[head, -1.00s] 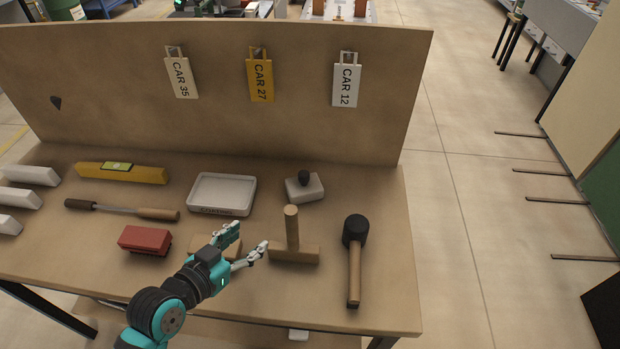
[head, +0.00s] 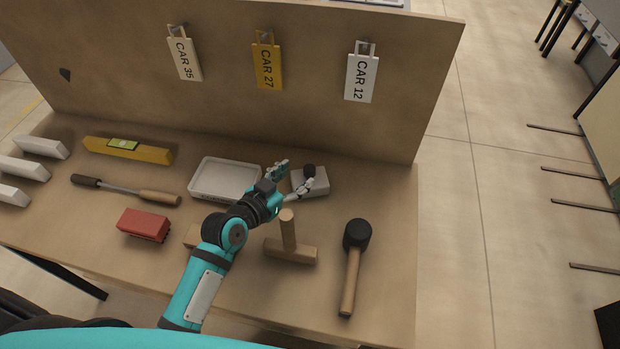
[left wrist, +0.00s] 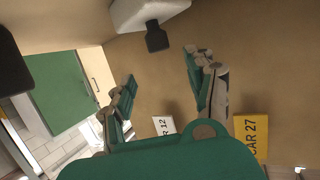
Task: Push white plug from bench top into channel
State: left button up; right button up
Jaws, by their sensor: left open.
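A white block with a dark knob on top (head: 322,184), which looks like the white plug, sits on the bench top (head: 395,235) right of a white tray. My left gripper (head: 296,172) is open and empty beside it. One fingertip is close to the knob and overlaps it in the head view; I cannot tell whether they touch. In the left wrist view the block (left wrist: 145,12) and its knob (left wrist: 157,38) lie beyond the open fingers (left wrist: 163,66). I cannot make out a channel. My right gripper is not in view.
Around stand the white tray (head: 208,192), a wooden T-shaped tool (head: 290,250), a black-headed mallet (head: 350,275), a red brush (head: 142,224), a yellow level (head: 100,146) and white bars (head: 25,168). A back panel (head: 220,100) holds hanging tags.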

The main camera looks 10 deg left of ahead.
aim_at(308, 170)
pick_arm(q)
jog(key=x, duration=0.2)
jog(key=shift+w+d+f, duration=0.1)
jog(key=shift+w+d, duration=0.05)
jog(key=shift+w, duration=0.1)
jog(key=shift+w+f, duration=0.2)
jog(key=w+f, duration=0.1)
jog(key=w+d+f, duration=0.1)
jog(key=w, duration=0.1)
jog(key=shift+p, duration=0.35)
jog(key=shift+w+d+f, duration=0.2)
jog(key=shift+w+d, duration=0.05)
jog(key=shift+w, duration=0.2)
grip_shut()
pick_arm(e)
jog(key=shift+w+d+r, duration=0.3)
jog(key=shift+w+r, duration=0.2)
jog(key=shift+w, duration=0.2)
